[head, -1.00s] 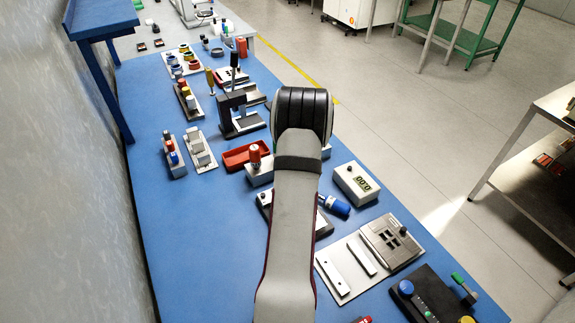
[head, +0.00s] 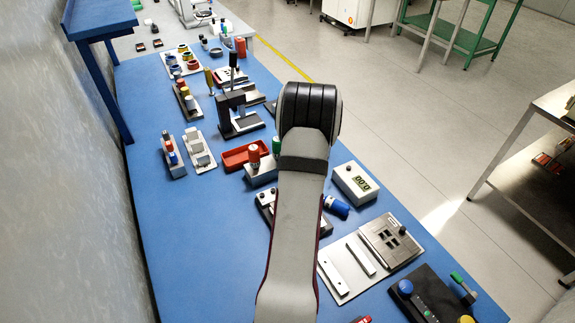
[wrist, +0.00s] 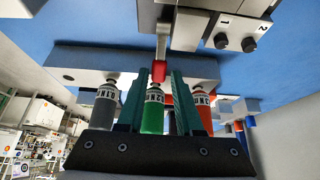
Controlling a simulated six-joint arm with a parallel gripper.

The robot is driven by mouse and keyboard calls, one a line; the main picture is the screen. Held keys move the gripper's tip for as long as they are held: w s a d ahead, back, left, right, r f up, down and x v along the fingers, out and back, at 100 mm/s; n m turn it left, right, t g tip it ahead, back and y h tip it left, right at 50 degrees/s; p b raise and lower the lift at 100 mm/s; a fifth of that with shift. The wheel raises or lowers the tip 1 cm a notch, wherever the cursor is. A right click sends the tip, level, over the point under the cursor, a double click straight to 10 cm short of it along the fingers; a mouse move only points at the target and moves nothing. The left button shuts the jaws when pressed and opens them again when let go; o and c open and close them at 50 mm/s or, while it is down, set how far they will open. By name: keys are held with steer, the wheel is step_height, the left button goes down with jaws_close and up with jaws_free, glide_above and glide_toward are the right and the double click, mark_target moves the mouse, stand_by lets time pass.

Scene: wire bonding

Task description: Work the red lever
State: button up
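The red lever (wrist: 157,72) shows in the wrist view as a small red tip on a metal shank (wrist: 162,46) that reaches out of a pale unit. My gripper (wrist: 160,75) has two teal fingers, which stand apart with a gap between them. The red tip shows between the fingertips; I cannot tell whether they touch it. A green handle (wrist: 153,112) appears in the gap, behind the fingers. In the head view my arm hides the gripper and the red lever.
A grey handle (wrist: 104,112) and a red-orange handle (wrist: 203,112) flank the green one. The pale unit carries two black knobs (wrist: 235,43).

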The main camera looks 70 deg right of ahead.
steer(key=shift+o, duration=1)
steer(key=v, duration=1.6)
steer(key=shift+f, duration=0.1)
steer(key=shift+g+y, duration=0.5)
steer(key=x, duration=0.5)
steer(key=w+d+x, duration=0.1)
steer(key=x, duration=0.4)
steer(key=r+x, duration=0.1)
steer(key=x, duration=0.4)
steer(key=shift+w+d+f, duration=0.3)
steer(key=shift+d+f, duration=0.1)
